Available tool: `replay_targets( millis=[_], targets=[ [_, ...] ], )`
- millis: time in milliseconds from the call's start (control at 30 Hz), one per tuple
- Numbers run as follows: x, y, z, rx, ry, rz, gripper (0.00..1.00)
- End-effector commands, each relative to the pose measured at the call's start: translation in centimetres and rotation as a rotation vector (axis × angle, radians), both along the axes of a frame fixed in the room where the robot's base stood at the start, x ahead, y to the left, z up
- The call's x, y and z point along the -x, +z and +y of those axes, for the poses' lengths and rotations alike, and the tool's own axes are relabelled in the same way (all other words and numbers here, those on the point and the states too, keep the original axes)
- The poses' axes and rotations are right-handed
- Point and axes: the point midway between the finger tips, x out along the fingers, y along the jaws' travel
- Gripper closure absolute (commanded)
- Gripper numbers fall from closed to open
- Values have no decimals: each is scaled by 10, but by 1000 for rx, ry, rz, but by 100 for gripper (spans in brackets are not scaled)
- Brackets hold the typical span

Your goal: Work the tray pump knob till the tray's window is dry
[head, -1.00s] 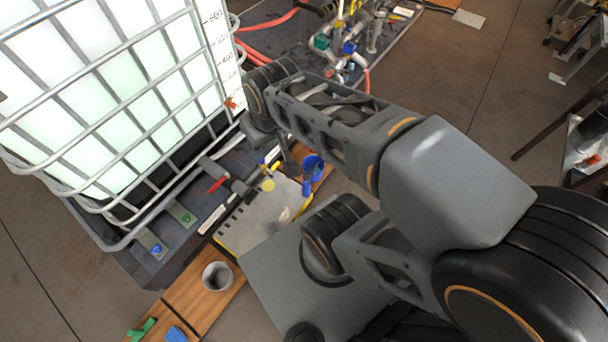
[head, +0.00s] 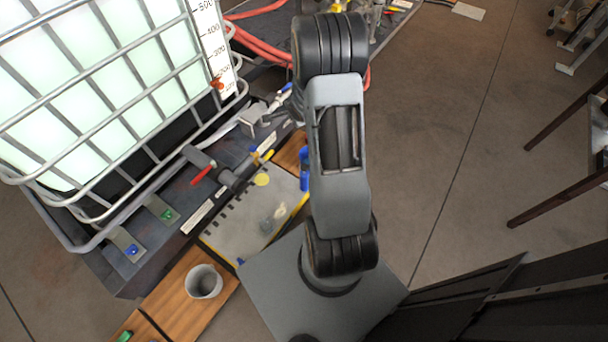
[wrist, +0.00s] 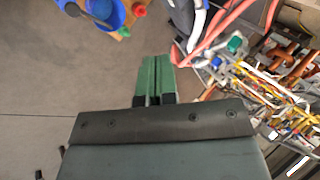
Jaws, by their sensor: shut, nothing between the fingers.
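The dark tray (head: 108,268) lies under the caged tank in the head view. A blue knob (head: 131,249) and a green knob (head: 167,215) sit on small plates along its near ledge. I cannot tell which one works the pump. The tray's window, and whether it is dry, cannot be made out. In the wrist view my gripper (wrist: 156,64) has its green fingers together and empty, above the floor and apart from the knobs. I cannot make out the fingers in the head view.
The caged tank (head: 105,95) stands above the tray, with a red-handled valve (head: 202,174) in front. A grey cup (head: 204,281) stands on a wooden board. A blue container (wrist: 97,14), red hoses (wrist: 222,30) and crowded pipework (wrist: 265,85) show in the wrist view.

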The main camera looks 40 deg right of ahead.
Motion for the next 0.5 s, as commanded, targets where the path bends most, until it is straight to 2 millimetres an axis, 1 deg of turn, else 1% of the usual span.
replay_targets(
  millis=[33, 67, 100, 200, 300, 400, 500],
  targets=[
    [1, -46, -9, -74, -65, -24, 100],
    [1, -63, -13, -118, -102, -44, 100],
    [1, -83, -18, -176, -144, -69, 100],
    [4, -128, -25, -313, -243, -118, 100],
    [9, -163, -28, -430, -319, -153, 100],
    [13, -187, -30, -519, -374, -177, 100],
    [16, -202, -29, -580, -409, -191, 100]
  ],
)
